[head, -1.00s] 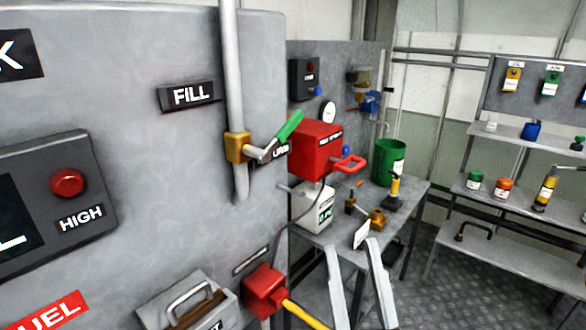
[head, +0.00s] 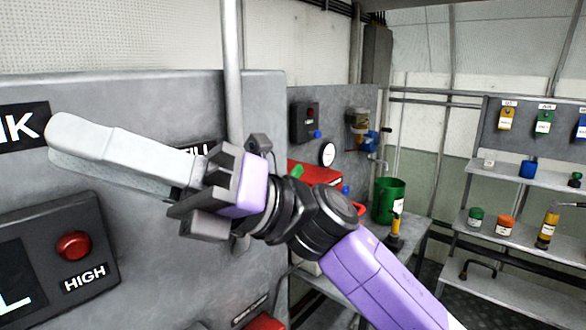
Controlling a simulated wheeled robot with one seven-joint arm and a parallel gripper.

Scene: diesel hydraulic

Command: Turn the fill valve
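The fill valve is mostly hidden behind my gripper and wrist. Only the tip of its green lever (head: 297,171) shows, just above my wrist. The grey vertical pipe (head: 232,80) runs down behind my gripper, and the FILL sign (head: 205,147) is largely covered. My gripper (head: 62,146) reaches across the grey panel with its long pale fingers pointing left, past the pipe. The fingers overlap in this view, so the gap between them cannot be judged. Nothing is seen held. Whether the gripper touches the panel or valve cannot be told.
A dark box with a red HIGH button (head: 74,245) is on the panel at left. A red box (head: 318,173) is partly hidden behind my arm. A green bucket (head: 388,205) stands on the bench to the right. Shelves (head: 500,230) are at far right.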

